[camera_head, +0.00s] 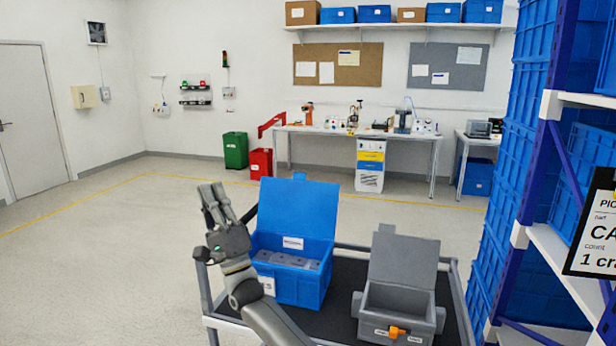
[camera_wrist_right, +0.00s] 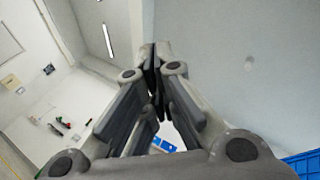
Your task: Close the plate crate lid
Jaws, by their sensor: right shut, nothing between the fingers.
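The blue crate (camera_head: 312,291) stands on a cart, and its blue lid (camera_head: 292,209) stands open, upright at the back. Several grey pieces lie inside it. My arm partly covers the label on its front. My right gripper (camera_head: 213,191) is left of the crate with its fingers pointing up, beside the raised lid and apart from it as far as I can see. In the right wrist view the fingers (camera_wrist_right: 155,62) meet at the tips with nothing between them. A bit of blue (camera_wrist_right: 303,163) shows at the lower right there. My left gripper is not in view.
A grey box (camera_head: 400,300) with an open lid (camera_head: 403,258) and an orange latch (camera_head: 397,331) stands right of the blue crate. The cart rail (camera_head: 455,300) surrounds both. A shelf rack (camera_head: 545,180) with blue crates stands close on the right. The floor at left is clear.

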